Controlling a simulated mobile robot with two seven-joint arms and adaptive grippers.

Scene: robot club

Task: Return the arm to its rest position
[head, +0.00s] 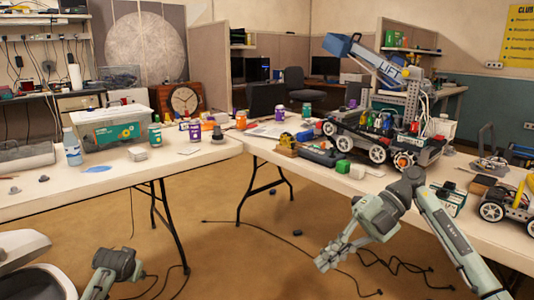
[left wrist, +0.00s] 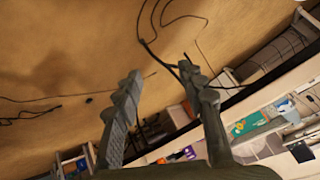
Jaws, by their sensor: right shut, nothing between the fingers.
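My right arm comes in from the right in the head view, bent at the elbow. Its gripper (head: 330,257) hangs over the floor in front of the right table (head: 300,168), shut and empty, apart from the table. My left arm shows only as a grey-green link at the lower left of the head view; its fingers are not clear there. In the left wrist view my left gripper (left wrist: 160,76) has its two fingers spread apart with nothing between them. Floor and cables show beyond them.
The left table (head: 60,203) holds a clear bin (head: 110,125), a blue bottle (head: 72,148) and jars. The right table bears a large wheeled robot (head: 385,130) and a small wheeled one (head: 505,200). Black cables (head: 270,232) lie on the floor. Floor between the tables is mostly free.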

